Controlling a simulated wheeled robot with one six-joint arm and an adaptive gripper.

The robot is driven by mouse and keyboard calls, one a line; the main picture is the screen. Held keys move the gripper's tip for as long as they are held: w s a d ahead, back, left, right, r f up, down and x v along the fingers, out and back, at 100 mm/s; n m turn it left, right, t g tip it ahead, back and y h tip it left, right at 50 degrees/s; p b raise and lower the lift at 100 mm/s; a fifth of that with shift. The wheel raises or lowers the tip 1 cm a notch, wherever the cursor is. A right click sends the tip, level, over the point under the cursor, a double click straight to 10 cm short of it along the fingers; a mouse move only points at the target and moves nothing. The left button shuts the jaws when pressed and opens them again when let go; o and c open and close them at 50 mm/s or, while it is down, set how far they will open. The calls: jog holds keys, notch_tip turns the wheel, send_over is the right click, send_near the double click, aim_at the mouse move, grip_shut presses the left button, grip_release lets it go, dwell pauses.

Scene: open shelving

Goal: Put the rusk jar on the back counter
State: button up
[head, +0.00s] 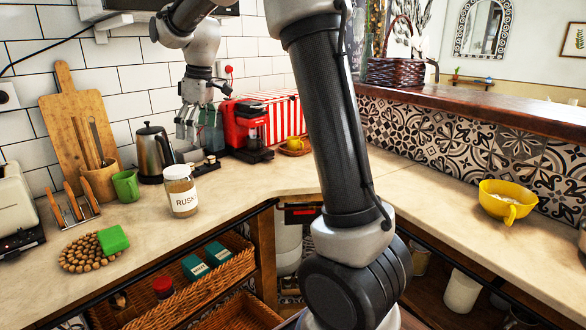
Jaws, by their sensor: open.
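The rusk jar (182,192) is a clear jar with a white lid and a white label reading "RUSK". It stands upright on the beige stone counter (235,190) at the left, near the front edge. My gripper (187,132) is open and empty, pointing down above and behind the jar, apart from it. I cannot tell which stretch of counter is the back counter; the counter runs along the tiled wall and turns right past the corner.
A kettle (154,153), green mug (126,186), cutting board (72,120), toast rack (75,207) and green block (113,239) on a beaded trivet stand around the jar. A red coffee machine (244,128) is behind. A yellow bowl (506,200) sits right. The counter right of the jar is clear.

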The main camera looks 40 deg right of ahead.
jog(key=s+d+r+m+t, duration=0.1)
jog(key=s+d+r+m, duration=0.15)
jog(key=s, duration=0.65)
jog(key=s+d+r+m, duration=0.1)
jog(key=s+d+m, duration=0.15)
jog(key=s, duration=0.55)
jog(key=s+d+f+m+t, duration=0.1)
jog(key=s+d+f+m, duration=0.1)
jog(key=s, duration=0.6)
jog(key=s+d+f+m+h, duration=0.1)
jog(key=s+f, duration=0.3)
jog(key=s, duration=0.4)
jog(key=shift+s+d+m+t, duration=0.3)
jog(key=shift+d+m+t, duration=0.15)
jog(key=shift+d, duration=0.3)
